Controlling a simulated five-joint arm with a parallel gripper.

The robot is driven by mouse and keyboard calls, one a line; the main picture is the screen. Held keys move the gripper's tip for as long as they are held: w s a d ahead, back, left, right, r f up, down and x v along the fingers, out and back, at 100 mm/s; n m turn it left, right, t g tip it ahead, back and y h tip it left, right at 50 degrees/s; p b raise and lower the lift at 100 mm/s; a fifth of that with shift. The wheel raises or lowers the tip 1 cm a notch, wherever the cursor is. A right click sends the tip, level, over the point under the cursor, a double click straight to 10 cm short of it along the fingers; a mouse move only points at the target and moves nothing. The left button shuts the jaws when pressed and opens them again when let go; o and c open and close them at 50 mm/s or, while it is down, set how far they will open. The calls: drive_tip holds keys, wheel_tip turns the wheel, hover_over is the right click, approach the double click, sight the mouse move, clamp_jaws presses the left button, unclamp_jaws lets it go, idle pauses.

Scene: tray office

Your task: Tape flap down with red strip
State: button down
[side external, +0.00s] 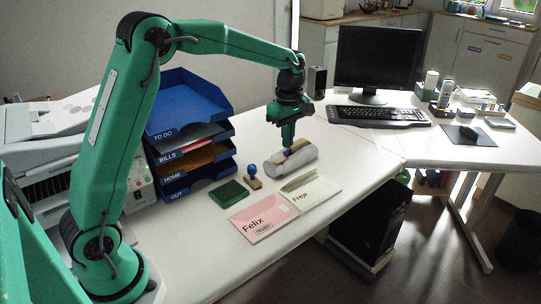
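A cream envelope marked Freja (314,194) lies on the white desk, with a darker flap-like area at its upper left; I cannot tell whether the flap is open. A pink envelope marked Felix (262,216) lies beside it, to the left, with a stamped box on its front. My gripper (287,146) points down at a grey rounded holder (302,157) with a tan top, behind the cream envelope. A small blue thing (287,153) shows at my fingertips; I cannot tell whether I hold it. No red strip can be made out.
A blue-knobbed stamp (254,178) and a green pad (228,195) stand left of the envelopes. A blue tray stack (188,108) rises behind them. The keyboard (376,116) and monitor are at the back right. The desk right of the cream envelope is clear.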

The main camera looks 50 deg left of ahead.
drive_tip(key=shift+s+f, duration=0.1)
idle(0.3)
drive_tip(key=m, duration=1.8)
hover_over(256, 209)
wheel_tip(256, 209, down, 9)
drive_tip(key=shift+r, duration=0.2)
drive_tip(key=shift+f, duration=0.2)
drive_tip(key=shift+f, duration=3)
drive_tip(key=shift+f, duration=0.35)
drive_tip(key=c, duration=1.6)
unclamp_jaws()
